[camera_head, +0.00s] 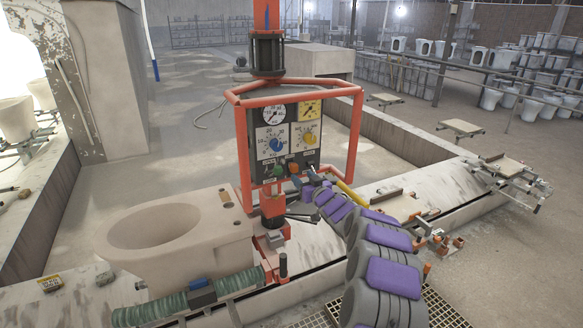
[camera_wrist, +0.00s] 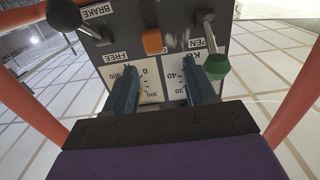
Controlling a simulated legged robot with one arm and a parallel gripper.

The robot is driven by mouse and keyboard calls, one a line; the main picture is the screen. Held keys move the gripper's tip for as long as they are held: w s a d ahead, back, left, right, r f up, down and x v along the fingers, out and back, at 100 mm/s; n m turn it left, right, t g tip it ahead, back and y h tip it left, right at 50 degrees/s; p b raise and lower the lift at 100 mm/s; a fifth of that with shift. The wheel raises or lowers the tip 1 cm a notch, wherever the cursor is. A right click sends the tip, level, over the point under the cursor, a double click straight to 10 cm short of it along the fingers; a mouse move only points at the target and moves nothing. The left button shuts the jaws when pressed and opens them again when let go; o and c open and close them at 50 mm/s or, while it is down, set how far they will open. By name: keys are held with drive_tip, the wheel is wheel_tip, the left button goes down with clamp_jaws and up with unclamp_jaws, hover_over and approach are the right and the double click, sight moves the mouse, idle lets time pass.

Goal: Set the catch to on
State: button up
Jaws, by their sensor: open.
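A grey control panel (camera_head: 284,140) hangs in an orange tube frame and carries dials, labels and small levers. I read no label naming the catch, so I cannot tell which part it is. The wrist view shows the panel upside down. It has a lever with a black knob (camera_wrist: 62,14) beside BRAKE and FREE labels, an orange knob (camera_wrist: 152,41) in the middle, and a lever with a green knob (camera_wrist: 215,65) beside an OPEN label. My gripper (camera_wrist: 163,72) is open, its fingers apart below the orange knob with nothing visible between them. It also shows at the panel's lower right (camera_head: 312,180).
The orange frame (camera_head: 356,130) surrounds the panel, with tubes close on both sides of my gripper. A beige basin (camera_head: 120,270) and a green ribbed hose (camera_head: 150,312) lie at lower left. A pale ledge runs right, bearing a board (camera_head: 503,165). Open floor lies behind.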

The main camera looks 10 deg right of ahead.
sight(295, 168)
drive_tip(key=w, duration=0.3)
drive_tip(key=shift+w+d+f, duration=0.15)
drive_tip(key=shift+w+d, duration=0.1)
drive_tip(key=shift+w, duration=0.1)
drive_tip(key=shift+a+p+x, duration=0.25)
drive_tip(key=shift+x, duration=0.9)
drive_tip(key=shift+a+p+x, duration=0.2)
drive_tip(key=shift+a+x, duration=0.05)
drive_tip(key=shift+x, duration=0.9)
drive_tip(key=shift+w+d+p, duration=0.25)
drive_tip(key=shift+w+p, duration=0.05)
drive_tip(key=shift+w, duration=0.4)
drive_tip(key=shift+a, duration=0.4)
drive_tip(key=shift+c, duration=0.6)
drive_tip(key=shift+d, duration=0.15)
drive_tip(key=c, duration=0.4)
clamp_jaws()
